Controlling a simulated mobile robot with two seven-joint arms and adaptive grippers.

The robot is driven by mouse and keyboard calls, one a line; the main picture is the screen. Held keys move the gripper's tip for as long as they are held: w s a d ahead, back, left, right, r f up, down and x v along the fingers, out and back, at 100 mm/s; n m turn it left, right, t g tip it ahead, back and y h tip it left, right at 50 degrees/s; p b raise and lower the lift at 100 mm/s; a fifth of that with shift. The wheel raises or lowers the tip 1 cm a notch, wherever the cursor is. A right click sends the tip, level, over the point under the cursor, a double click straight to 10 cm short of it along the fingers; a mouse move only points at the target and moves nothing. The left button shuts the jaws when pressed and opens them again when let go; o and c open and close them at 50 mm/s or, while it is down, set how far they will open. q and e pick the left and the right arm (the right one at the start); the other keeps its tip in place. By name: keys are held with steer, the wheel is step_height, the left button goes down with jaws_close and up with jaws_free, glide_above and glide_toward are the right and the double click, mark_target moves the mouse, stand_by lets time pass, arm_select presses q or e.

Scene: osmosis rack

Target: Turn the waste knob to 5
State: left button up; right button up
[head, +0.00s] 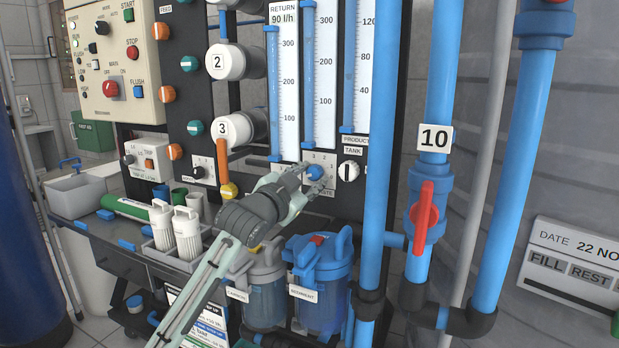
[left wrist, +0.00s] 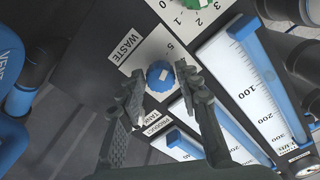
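The waste knob (head: 315,172) is small, round and blue, on a white plate at the lower middle of the panel. In the left wrist view the waste knob (left wrist: 160,77) has a pale mark across its face. The word WASTE and a 5 are printed on the plate (left wrist: 143,50) near it; I cannot tell exactly where the mark points. My left gripper (head: 308,183) is at the knob, partly covering its plate. In the wrist view the left gripper's fingers (left wrist: 159,82) are open, one on each side of the knob, the right one very close. My right gripper is not in view.
Flow tubes (head: 325,75) rise above the knob.

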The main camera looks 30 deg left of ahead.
arm_select(q)
steer(key=shift+o, duration=1.2)
steer(key=shift+s, duration=0.1)
steer(key=s, duration=1.1)
steer(key=shift+s+d, duration=0.35)
steer(key=shift+s, duration=0.05)
